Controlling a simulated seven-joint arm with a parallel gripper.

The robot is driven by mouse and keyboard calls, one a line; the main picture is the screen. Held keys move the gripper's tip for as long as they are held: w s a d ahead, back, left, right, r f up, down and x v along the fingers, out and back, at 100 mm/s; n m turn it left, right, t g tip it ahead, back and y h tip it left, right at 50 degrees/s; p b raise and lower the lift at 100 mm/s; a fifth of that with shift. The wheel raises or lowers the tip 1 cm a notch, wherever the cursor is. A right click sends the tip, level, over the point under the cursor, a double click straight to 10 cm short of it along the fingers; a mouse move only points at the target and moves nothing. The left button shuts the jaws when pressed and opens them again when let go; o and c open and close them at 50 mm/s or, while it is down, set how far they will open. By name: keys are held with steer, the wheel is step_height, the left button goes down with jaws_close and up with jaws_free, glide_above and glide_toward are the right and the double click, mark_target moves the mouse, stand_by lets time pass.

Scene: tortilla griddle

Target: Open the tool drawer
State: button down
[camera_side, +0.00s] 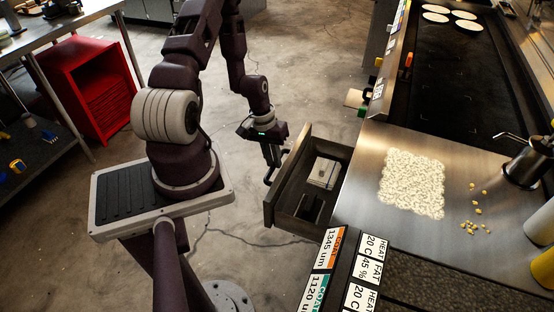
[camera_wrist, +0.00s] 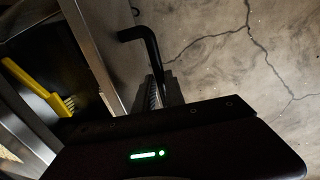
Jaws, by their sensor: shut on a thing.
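The tool drawer (camera_side: 270,207) is pulled out from under the steel counter, its inside in plain view in the side view. A light box-like item (camera_side: 324,172) and a dark item (camera_side: 311,208) lie in it. My gripper (camera_side: 272,165) is at the drawer's front, shut on the black bar handle (camera_side: 268,181). In the wrist view the bent end of the handle (camera_wrist: 140,34) shows above my gripper (camera_wrist: 158,90); the fingertips are partly hidden by the gripper body. A yellow-handled brush (camera_wrist: 38,88) lies inside the drawer in that view.
The steel counter (camera_side: 360,190) beside the drawer carries a pale grainy patch (camera_side: 412,183), loose yellow bits and a metal pitcher (camera_side: 530,165). A dark griddle (camera_side: 465,80) with several tortillas lies at the back. Open concrete floor (camera_side: 225,240) lies in front of the drawer.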

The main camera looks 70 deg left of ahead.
steer(key=c, duration=1.4)
jaws_free()
step_height(320, 180, up, 7)
steer(key=a, duration=0.1)
steer(key=shift+s, duration=0.45)
